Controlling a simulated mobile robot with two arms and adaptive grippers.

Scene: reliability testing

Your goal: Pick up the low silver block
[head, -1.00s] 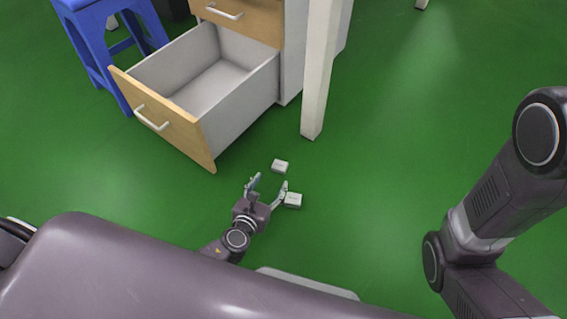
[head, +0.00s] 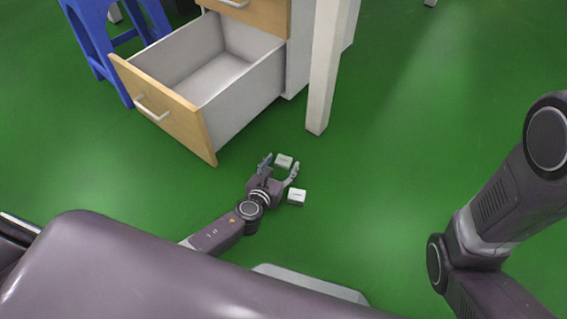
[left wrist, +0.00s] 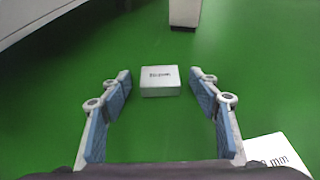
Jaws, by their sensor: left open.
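Two small silver-white blocks lie on the green floor; which is the lower one is hard to tell. The farther block (head: 284,161) is at the open end of my left gripper (head: 281,166), between the fingertips in the head view. In the left wrist view this block (left wrist: 160,82) lies flat, centred just ahead of the blue-padded fingers, apart from both. The nearer block (head: 297,197) is outside the gripper, beside its right finger. It shows partly in the left wrist view's lower right corner (left wrist: 278,154). My left gripper is open and empty. My right gripper is out of view.
An open, empty drawer (head: 162,116) with a wooden front stands to the left of the gripper. A white table leg (head: 322,90) is behind the blocks. A blue stool (head: 90,50) is at the upper left. The floor right of the blocks is clear.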

